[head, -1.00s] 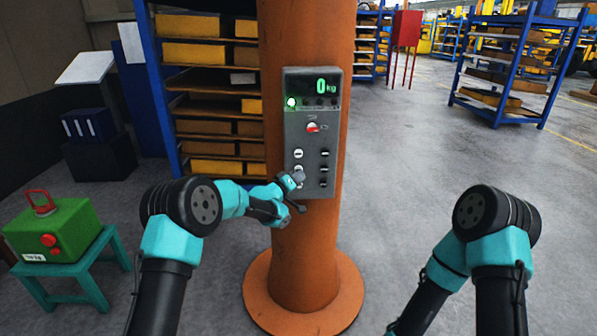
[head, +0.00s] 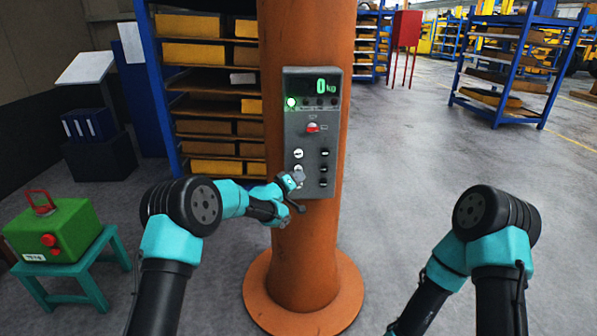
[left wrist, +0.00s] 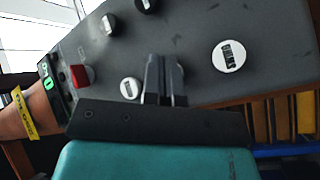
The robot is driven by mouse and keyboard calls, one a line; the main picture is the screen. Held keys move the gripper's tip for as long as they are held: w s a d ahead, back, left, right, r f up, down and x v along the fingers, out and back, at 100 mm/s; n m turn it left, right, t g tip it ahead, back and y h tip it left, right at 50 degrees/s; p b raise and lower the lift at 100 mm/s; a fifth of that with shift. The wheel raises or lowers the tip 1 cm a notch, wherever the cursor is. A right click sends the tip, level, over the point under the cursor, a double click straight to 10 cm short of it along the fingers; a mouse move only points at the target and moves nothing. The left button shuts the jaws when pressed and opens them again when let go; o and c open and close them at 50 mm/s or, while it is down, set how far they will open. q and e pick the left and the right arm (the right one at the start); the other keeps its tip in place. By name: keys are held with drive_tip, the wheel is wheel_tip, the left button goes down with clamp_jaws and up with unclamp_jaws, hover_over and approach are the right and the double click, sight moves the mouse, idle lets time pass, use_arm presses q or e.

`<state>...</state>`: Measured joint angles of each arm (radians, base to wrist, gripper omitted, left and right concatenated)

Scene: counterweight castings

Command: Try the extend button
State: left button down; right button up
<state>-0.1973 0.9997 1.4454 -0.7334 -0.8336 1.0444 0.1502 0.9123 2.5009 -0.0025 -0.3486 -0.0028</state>
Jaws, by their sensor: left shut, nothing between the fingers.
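A grey control panel (head: 311,110) is mounted on an orange column. It has white buttons (head: 298,153) in a left column and black buttons (head: 324,153) in a right column. My left gripper (head: 298,176) is shut and empty in front of the lower white buttons. In the left wrist view, the shut fingers (left wrist: 164,78) stand between one white button (left wrist: 130,88) and another white button (left wrist: 231,56), hiding the panel behind them. I cannot tell whether they touch it. The button markings are too small to read. My right gripper is out of view.
The panel also has a red switch (head: 313,127), a lit green lamp (head: 291,102) and a display (head: 321,84) reading 0 kg. Blue shelving (head: 160,95) stands behind.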

use_arm(q)
drive_tip(key=shift+w, duration=0.1)
drive_tip(key=shift+w, duration=0.35)
drive_tip(key=shift+w, duration=0.4)
idle(2.9)
drive_tip(key=shift+s, duration=0.1)
idle(1.6)
drive_tip(key=shift+s, duration=0.85)
drive_tip(key=shift+s+d, duration=0.2)
drive_tip(key=shift+s, duration=2.2)
